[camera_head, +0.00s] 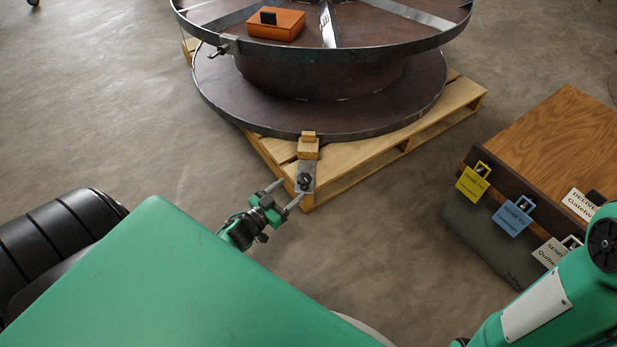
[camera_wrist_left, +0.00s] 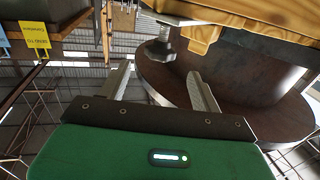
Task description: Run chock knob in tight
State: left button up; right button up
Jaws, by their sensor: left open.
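The chock knob (camera_head: 304,181) is a small dark knob on a grey metal plate (camera_head: 306,168) at the near corner of the wooden pallet. A wooden chock block (camera_head: 308,149) stands behind it against the reel's lower flange (camera_head: 330,125). My left gripper (camera_head: 291,191) is open just in front of the knob, its two fingers pointing toward it. In the left wrist view, a grey knob (camera_wrist_left: 166,46) hangs in the picture beyond the gap between the open fingers (camera_wrist_left: 160,72), apparently clear of them. My right gripper is out of view.
The steel reel stands on the pallet (camera_head: 415,132), with an orange box (camera_head: 276,25) on top. A wood-topped case (camera_head: 550,140) with yellow, blue and white tags stands at right. Bare floor (camera_head: 400,220) lies between the pallet and the case.

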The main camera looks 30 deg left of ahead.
aim_at(308, 174)
pick_arm(q)
jog(key=w+b, duration=0.1)
jog(key=w, duration=0.1)
jog(key=w+d+b, duration=0.1)
jog(key=w, duration=0.2)
jog(key=w+b, duration=0.1)
jog(key=w, duration=0.2)
jog(key=shift+d+f, duration=0.15)
jog(key=shift+w+d+b, duration=0.1)
jog(key=shift+w+b, duration=0.35)
jog(key=shift+w, duration=0.2)
jog(key=shift+c, duration=0.5)
jog(key=c, duration=0.9)
jog(key=shift+r, duration=0.2)
